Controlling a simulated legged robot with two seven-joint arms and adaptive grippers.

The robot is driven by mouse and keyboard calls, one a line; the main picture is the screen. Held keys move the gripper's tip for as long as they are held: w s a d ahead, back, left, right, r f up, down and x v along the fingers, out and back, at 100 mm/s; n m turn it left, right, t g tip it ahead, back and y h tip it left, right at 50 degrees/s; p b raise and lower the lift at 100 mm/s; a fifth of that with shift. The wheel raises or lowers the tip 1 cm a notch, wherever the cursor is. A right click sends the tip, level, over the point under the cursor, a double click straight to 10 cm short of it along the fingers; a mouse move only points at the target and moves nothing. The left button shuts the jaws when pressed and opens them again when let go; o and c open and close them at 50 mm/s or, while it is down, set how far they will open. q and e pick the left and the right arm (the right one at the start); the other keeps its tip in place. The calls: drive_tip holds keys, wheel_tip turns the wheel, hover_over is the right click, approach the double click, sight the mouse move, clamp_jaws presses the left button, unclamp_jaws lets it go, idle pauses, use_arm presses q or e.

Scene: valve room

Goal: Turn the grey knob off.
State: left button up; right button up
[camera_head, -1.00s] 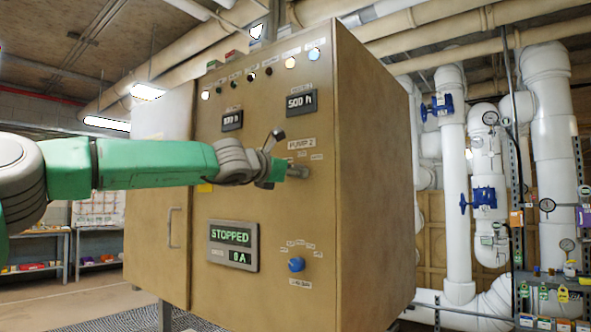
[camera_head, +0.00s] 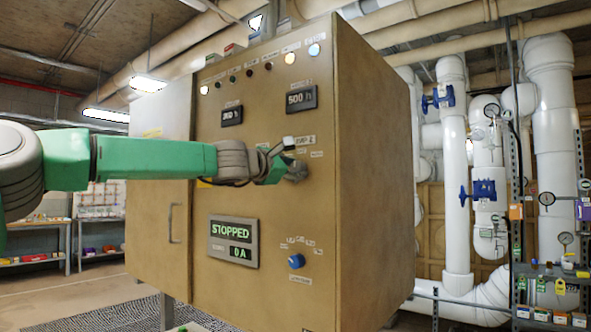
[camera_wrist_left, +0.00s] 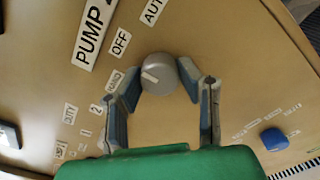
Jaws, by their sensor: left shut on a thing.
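The grey knob (camera_wrist_left: 158,72) is on the tan cabinet's front, beside the PUMP 2 label (camera_wrist_left: 93,30). In the left wrist view its short white mark faces left, roughly toward the HAND label (camera_wrist_left: 115,82). The OFF label (camera_wrist_left: 121,42) is to its upper left and the AUTO label (camera_wrist_left: 152,10) is above. My left gripper (camera_wrist_left: 160,82) has one finger on each side of the knob and is shut on it. In the head view my left gripper (camera_head: 281,164) partly hides the knob (camera_head: 298,171). My right gripper is not in view.
The tan cabinet (camera_head: 270,215) carries a display (camera_head: 233,242) reading STOPPED and 0 A. A blue knob (camera_head: 296,261) is below the grey one; it shows in the wrist view too (camera_wrist_left: 274,139). White pipes with blue valves (camera_head: 484,190) stand at the right.

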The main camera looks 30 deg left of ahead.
use_arm(q)
drive_tip(key=shift+f, duration=0.4)
drive_tip(key=o, duration=1.1)
drive_tip(key=shift+w+a, duration=0.1)
drive_tip(key=shift+o, duration=0.2)
drive_tip(key=shift+w+a, duration=0.1)
drive_tip(key=shift+r, duration=0.1)
drive_tip(key=shift+s+r, duration=0.15)
drive_tip(key=shift+s, duration=0.5)
drive_tip(key=s, duration=1)
drive_tip(key=shift+s+a+f, duration=0.25)
drive_tip(key=shift+s+a, duration=0.05)
drive_tip(key=shift+a, duration=0.15)
